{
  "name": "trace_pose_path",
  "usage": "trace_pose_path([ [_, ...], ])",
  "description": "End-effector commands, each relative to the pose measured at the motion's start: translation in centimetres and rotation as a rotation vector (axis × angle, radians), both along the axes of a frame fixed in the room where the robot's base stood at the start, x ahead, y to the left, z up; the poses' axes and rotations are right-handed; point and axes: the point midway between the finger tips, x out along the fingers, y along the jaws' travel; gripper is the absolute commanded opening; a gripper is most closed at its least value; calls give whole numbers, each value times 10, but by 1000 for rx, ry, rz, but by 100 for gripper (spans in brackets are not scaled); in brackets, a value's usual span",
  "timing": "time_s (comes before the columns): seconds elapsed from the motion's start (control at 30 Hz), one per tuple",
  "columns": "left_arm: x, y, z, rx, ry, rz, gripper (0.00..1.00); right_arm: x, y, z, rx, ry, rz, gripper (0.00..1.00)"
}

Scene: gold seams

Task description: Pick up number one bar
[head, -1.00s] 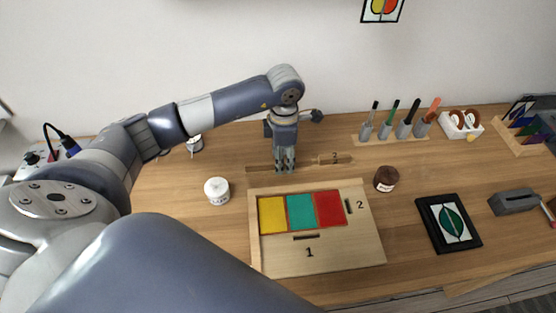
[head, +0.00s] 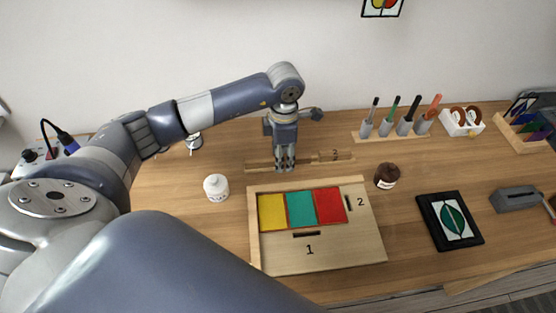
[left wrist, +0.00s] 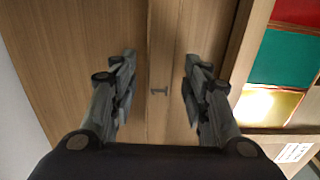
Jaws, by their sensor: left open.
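The number one bar (head: 259,168) is a thin light-wood strip lying flat on the table behind the tray. In the left wrist view the bar (left wrist: 161,125) runs up the picture with a dark "1" on it. My left gripper (head: 285,168) points down over the bar and hides part of it. In the left wrist view my left gripper (left wrist: 160,62) is open and empty, with one finger on each side of the bar. I cannot tell how far the fingertips are above the table. My right gripper is not in view.
A number two bar (head: 333,156) lies just right of my gripper. The wooden tray (head: 350,250) in front holds yellow, teal and red panels. A white jar (head: 216,188) stands left, a brown jar (head: 387,176) right. A pen rack (head: 390,135) is behind.

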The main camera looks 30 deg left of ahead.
Motion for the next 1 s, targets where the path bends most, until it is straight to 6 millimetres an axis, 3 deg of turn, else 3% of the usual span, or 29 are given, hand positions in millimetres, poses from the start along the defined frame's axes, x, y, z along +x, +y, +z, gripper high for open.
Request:
trace_pose_path([
  [0.13,0,0,0,0,0,0,43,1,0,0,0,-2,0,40],
  [0.33,0,0,0,0,0,0,0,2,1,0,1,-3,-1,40],
  [0.73,0,0,1,0,0,0,0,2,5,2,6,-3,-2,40],
  [0.93,0,-1,9,-1,-1,-1,0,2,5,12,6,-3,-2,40],
  [1.0,2,0,13,-1,-6,-1,0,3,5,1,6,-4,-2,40],
])
